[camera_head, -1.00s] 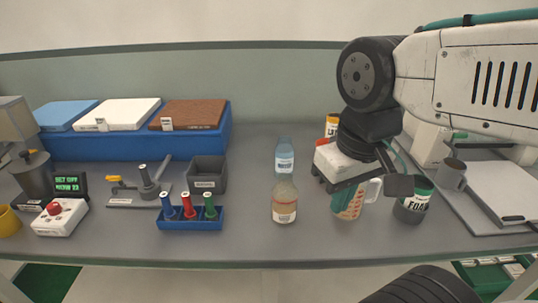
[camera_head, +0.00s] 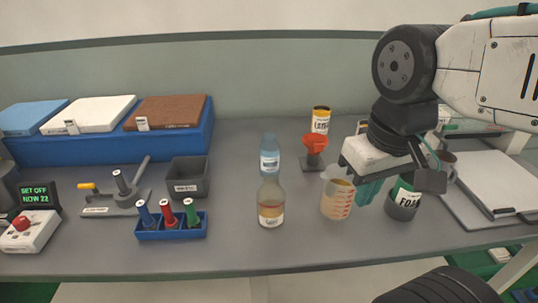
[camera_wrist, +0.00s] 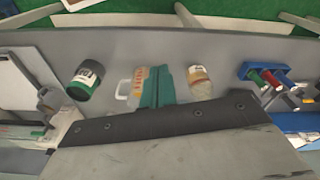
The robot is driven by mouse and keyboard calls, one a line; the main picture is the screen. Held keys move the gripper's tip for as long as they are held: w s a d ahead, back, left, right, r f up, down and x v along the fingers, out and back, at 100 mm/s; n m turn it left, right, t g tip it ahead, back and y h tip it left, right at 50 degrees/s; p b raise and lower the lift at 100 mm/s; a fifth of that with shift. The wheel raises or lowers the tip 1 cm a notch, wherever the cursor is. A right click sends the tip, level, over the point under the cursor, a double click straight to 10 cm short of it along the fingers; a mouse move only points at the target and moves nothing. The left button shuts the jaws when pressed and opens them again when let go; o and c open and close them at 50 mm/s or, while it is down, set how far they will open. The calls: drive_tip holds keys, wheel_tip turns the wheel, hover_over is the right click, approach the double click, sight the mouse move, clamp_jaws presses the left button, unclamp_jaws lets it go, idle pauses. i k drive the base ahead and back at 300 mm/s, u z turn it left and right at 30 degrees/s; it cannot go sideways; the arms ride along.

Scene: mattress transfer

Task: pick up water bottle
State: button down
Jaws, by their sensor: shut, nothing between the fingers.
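The water bottle (camera_head: 269,157), light blue with a white label, stands upright on the bench in the head view. A beige bottle (camera_head: 271,203) stands directly in front of it and hides its lower part. My gripper (camera_head: 368,192) is shut and empty, to the right of both bottles, with teal fingers beside the measuring jug (camera_head: 337,196). In the wrist view, my gripper (camera_wrist: 154,90) shows between the jug (camera_wrist: 126,88) and the beige bottle (camera_wrist: 199,82). I cannot make out the water bottle in the wrist view.
A dark green FOAM can (camera_head: 404,200) stands just right of my gripper. A grey bin (camera_head: 188,178) and blue rack (camera_head: 172,228) lie left. Clear bench separates bin and bottles.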

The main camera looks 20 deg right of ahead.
sight(269, 148)
drive_tip(key=k, duration=0.5)
drive_tip(key=z, duration=1.4)
drive_tip(key=i, duration=0.55)
drive_tip(key=u, duration=0.8)
